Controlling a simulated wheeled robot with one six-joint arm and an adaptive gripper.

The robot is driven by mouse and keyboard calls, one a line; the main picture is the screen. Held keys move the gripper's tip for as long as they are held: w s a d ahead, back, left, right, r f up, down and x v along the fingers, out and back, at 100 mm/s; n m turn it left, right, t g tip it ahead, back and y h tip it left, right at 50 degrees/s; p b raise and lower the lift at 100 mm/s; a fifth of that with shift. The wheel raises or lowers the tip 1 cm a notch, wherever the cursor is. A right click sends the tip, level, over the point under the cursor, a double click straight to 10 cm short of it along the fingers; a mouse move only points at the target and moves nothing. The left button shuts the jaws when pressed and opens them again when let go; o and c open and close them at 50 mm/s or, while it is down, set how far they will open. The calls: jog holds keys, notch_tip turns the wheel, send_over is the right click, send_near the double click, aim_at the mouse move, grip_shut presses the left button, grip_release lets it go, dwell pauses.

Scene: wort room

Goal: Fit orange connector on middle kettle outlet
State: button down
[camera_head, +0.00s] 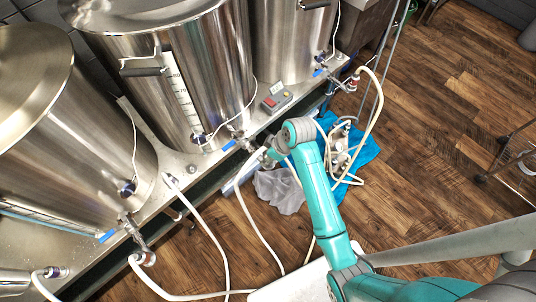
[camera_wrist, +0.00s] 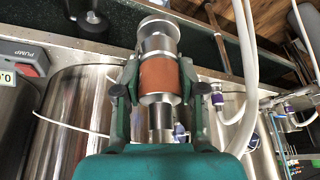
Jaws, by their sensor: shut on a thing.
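The middle kettle (camera_head: 185,75) is a large steel vessel with a sight gauge. Its outlet valve (camera_head: 238,138) is low on its front, beside a blue handle (camera_head: 229,146). My gripper (camera_head: 268,155) is just in front and to the right of that outlet, partly hidden by my arm in the head view. In the wrist view my gripper (camera_wrist: 160,88) is shut on the orange connector (camera_wrist: 158,76), a metal coupling with an orange band, held between both fingers. I cannot tell whether the connector touches the outlet.
A left kettle (camera_head: 75,130) and a right kettle (camera_head: 292,40) flank the middle one on a steel stand. A pump switch box (camera_head: 275,97) sits on the stand. Hoses (camera_head: 215,240) loop over the floor. A grey cloth (camera_head: 280,190) and blue sheet (camera_head: 365,150) lie below.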

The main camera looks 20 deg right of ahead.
jog(key=shift+f, duration=0.55)
jog(key=c, duration=0.6)
grip_release()
jog(key=v, duration=1.2)
jog(key=shift+w, duration=0.1)
